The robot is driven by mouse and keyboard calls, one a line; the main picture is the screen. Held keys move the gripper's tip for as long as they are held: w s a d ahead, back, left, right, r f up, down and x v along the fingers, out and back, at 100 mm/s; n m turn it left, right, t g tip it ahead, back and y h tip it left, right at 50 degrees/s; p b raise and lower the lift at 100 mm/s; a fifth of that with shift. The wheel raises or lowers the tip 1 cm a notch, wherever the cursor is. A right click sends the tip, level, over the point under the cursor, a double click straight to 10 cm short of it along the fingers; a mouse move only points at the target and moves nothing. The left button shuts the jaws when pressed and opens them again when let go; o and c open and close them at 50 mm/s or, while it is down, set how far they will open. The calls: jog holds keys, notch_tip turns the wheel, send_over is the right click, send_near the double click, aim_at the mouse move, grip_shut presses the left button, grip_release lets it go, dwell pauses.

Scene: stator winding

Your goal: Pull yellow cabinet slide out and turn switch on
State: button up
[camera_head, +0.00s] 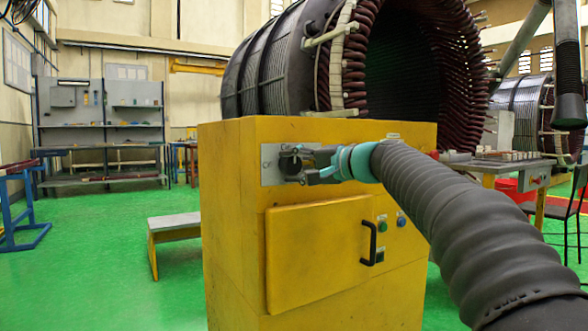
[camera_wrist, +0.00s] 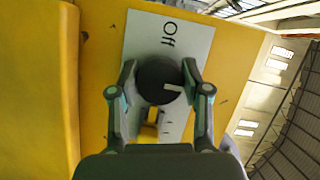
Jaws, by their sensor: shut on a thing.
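The yellow cabinet (camera_head: 232,200) stands in the middle of the head view. Its front panel (camera_head: 318,255) with a black handle (camera_head: 373,243) appears to stand out from the front face. Above it is a grey switch plate (camera_head: 270,165). My gripper (camera_head: 294,160) is at this plate and shut on the round black switch knob (camera_wrist: 158,79), one finger on each side. In the wrist view the plate (camera_wrist: 195,50) reads "Off" beside the knob, and the knob's white mark points right. The label on the plate's other end is hidden.
A green and a blue button (camera_head: 401,221) sit right of the panel. A large stator (camera_head: 285,60) is behind the cabinet. A low bench (camera_head: 172,222) stands to the left and a work table (camera_head: 500,170) to the right.

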dwell(0.3)
jog(key=o, duration=1.2)
jog(key=shift+c, duration=0.2)
jog(key=f+v, duration=0.1)
jog(key=v, duration=1.1)
jog(key=shift+r, duration=0.4)
jog(key=shift+w+d, duration=0.1)
jog(key=shift+w, duration=0.1)
